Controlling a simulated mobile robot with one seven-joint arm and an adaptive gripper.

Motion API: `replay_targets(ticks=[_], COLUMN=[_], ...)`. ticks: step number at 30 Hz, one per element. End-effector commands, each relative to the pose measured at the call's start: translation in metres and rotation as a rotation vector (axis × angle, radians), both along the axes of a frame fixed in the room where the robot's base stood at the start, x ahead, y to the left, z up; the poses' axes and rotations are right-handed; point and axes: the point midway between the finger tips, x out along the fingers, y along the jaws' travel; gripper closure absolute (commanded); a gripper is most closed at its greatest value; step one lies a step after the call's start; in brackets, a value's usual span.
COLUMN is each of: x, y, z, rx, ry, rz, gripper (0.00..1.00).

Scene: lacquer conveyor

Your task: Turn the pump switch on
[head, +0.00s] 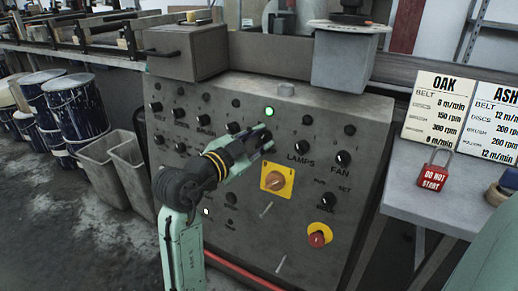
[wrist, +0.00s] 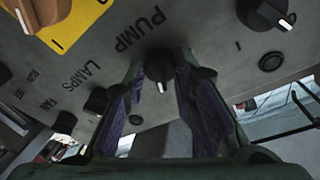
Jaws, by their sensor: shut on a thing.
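The pump switch is a small black knob (wrist: 160,66) under the word PUMP on the grey panel in the wrist view. Its white pointer mark faces down in that picture. My gripper (wrist: 158,84) is shut on this knob, with one purple-padded finger at each side. In the head view my gripper (head: 264,138) reaches the sloping control panel (head: 235,195) from the front, left of the LAMPS knob. A green lamp (head: 269,112) is lit just above the gripper.
The LAMPS knob (wrist: 98,100) and FAN knob (wrist: 65,122) are beside the gripper. A yellow plate with an orange rotary switch (head: 276,180) is below it. A red button (head: 317,239) and red padlock (head: 433,176) are to the right. Grey bins (head: 103,168) stand left.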

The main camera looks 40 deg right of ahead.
Motion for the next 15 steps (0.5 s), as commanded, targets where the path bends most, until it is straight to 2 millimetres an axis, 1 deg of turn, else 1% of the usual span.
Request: replay_targets(ticks=[6, 15], x=[0.0001, 0.0002], y=[0.0000, 0.0001], z=[-0.0013, 0.0000], rx=[0.034, 0.048], ry=[-0.078, -0.112], rz=[-0.016, -0.023], gripper=[1.00, 1.00])
